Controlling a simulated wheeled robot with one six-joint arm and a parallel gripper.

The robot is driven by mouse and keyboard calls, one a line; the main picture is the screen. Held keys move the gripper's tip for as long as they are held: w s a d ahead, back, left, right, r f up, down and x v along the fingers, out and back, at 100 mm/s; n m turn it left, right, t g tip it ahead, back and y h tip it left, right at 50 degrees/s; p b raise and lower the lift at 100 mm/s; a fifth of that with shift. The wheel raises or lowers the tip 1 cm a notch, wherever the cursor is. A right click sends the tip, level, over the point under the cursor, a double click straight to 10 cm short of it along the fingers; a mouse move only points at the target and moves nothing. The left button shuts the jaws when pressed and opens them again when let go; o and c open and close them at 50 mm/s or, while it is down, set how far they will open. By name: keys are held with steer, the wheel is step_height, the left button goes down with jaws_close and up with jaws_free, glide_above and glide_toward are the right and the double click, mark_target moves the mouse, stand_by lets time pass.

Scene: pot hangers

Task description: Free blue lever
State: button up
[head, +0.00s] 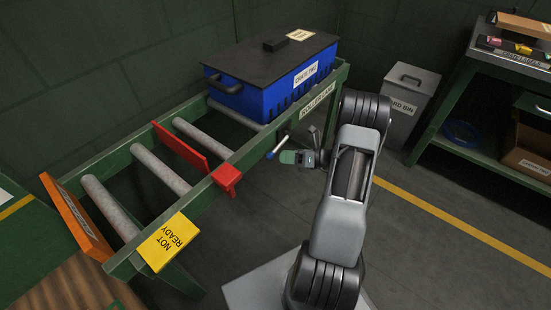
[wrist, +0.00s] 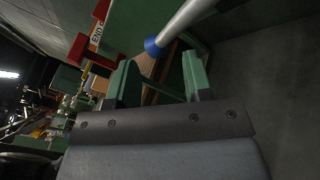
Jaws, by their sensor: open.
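The blue lever (head: 278,146) shows in the head view as a short pale rod with a blue tip, beside the near rail of the roller lane. In the wrist view the lever is a grey rod with a blue end (wrist: 155,48), slanting in from the top. My gripper (head: 293,157) is close to the right of the lever in the head view. Its two green fingers (wrist: 160,78) are open, with nothing between them. The blue end shows just beyond the fingertips. I cannot tell whether they touch. The lever's mounting is not clear.
A blue crate with a black lid (head: 270,75) sits on the far end of the roller lane (head: 318,110). A red stop bar (head: 180,147) crosses the rollers. A yellow "NOT READY" sign (head: 168,241) hangs nearer. A grey bin (head: 408,100) stands behind my arm.

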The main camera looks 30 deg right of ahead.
steer(key=shift+b+x, duration=0.3)
steer(key=shift+x, duration=1.5)
steer(key=shift+c, duration=0.5)
jaws_close()
